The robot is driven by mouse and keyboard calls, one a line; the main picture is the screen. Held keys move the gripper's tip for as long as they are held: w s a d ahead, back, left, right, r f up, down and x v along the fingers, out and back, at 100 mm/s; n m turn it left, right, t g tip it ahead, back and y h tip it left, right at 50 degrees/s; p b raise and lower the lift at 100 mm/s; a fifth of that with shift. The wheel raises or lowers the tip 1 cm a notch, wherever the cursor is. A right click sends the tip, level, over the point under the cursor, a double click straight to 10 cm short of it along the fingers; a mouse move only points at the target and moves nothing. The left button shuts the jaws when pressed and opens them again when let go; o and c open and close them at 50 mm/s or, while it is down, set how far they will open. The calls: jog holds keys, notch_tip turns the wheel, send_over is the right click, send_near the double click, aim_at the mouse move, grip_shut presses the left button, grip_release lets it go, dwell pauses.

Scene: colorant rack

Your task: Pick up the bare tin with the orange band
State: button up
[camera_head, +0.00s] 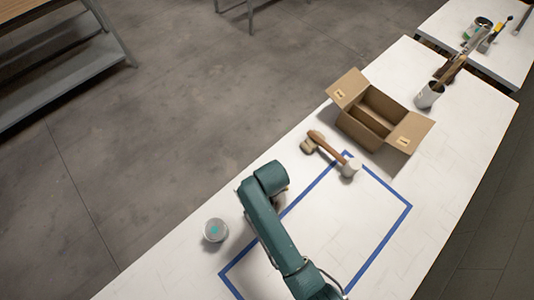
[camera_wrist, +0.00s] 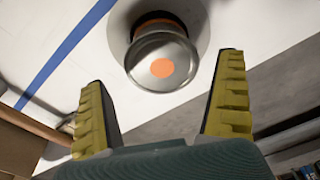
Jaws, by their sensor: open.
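The bare metal tin (camera_wrist: 145,74) shows in the wrist view, with an orange dot on its lid and an orange band partly visible behind the lid's rim. It stands on the white tabletop, ahead of my gripper (camera_wrist: 163,70). My gripper's two yellow ridged fingers are spread wide and empty, one to each side below the tin. They do not appear to touch it. In the head view I cannot make out this tin or the gripper's fingers; my arm covers that area. Another grey tin with a teal dot (camera_head: 215,230) stands left of my arm.
A blue tape outline (camera_head: 390,232) marks the white table (camera_head: 450,155).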

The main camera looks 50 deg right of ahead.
jog(key=f, duration=0.4)
jog(key=shift+w+f, duration=0.1)
jog(key=shift+w, duration=0.1)
jog(key=c, duration=1.2)
